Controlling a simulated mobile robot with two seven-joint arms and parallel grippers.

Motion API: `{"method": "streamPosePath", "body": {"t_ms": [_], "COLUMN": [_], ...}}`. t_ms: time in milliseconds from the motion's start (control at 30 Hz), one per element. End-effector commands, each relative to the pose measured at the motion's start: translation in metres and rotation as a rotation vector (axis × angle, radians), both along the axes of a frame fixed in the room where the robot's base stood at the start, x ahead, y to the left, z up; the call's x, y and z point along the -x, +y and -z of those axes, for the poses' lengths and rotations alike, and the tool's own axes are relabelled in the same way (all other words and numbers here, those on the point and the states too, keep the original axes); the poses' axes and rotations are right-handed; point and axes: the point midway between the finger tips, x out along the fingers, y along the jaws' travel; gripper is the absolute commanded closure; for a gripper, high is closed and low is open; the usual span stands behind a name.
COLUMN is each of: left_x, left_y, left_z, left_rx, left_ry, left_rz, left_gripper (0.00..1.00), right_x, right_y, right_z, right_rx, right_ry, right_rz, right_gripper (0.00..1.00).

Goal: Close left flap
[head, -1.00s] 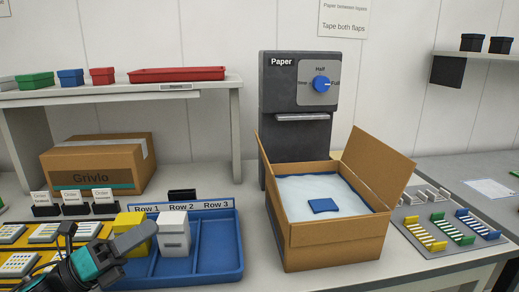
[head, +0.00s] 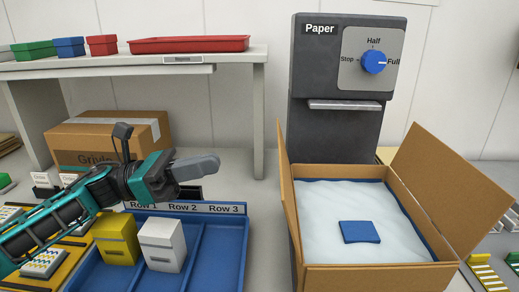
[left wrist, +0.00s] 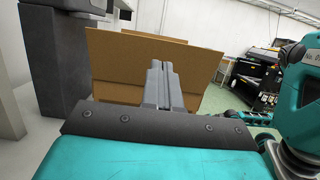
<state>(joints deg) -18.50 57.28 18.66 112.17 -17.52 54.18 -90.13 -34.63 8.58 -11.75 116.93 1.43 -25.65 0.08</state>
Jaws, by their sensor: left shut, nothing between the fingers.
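An open cardboard box (head: 372,279) stands on the right in the head view, holding white filling and a blue packet (head: 359,232). Its left flap (head: 288,190) stands almost upright, seen nearly edge-on. Its right flap (head: 448,190) is raised and leans outward. My left gripper (head: 214,164) is shut and empty, left of the left flap and apart from it, its fingers pointing right. In the left wrist view, the shut fingers (left wrist: 164,70) point at brown cardboard panels (left wrist: 120,52). A small teal and dark arm part (left wrist: 235,118) beyond looks like my right arm, its jaws unclear.
A dark paper dispenser (head: 340,130) stands right behind the box. Below my left gripper is a blue tray (head: 222,250) with a yellow bottle box (head: 116,240) and a white one (head: 162,244). A shelf (head: 150,65) and a closed carton (head: 105,140) are at the back left.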

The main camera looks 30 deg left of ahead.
Motion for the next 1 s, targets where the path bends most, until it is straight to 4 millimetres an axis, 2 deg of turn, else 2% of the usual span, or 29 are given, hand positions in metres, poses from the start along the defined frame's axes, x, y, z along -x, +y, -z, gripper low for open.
{"method": "streamPosePath", "body": {"t_ms": [200, 500, 733, 1000], "left_x": [-0.015, -0.032, -0.038, -0.039], "left_y": [-0.033, -0.066, -0.079, -0.082], "left_z": [-0.012, -0.022, -0.025, -0.024], "left_rx": [-0.001, 0.0, 0.001, 0.001], "left_ry": [-0.004, -0.002, 0.0, 0.001], "left_rz": [0.003, 0.001, -0.001, -0.001], "left_gripper": [1.0, 1.0, 1.0, 1.0], "right_x": [0.001, 0.0, 0.002, 0.001], "right_y": [-0.002, -0.004, -0.006, -0.007], "right_z": [-0.002, -0.006, -0.003, -0.004], "right_rx": [0.0, 0.003, 0.008, 0.012], "right_ry": [0.0, -0.007, 0.002, 0.0], "right_rz": [0.009, 0.012, 0.013, 0.013], "right_gripper": [0.29, 0.29, 0.29, 0.29]}}
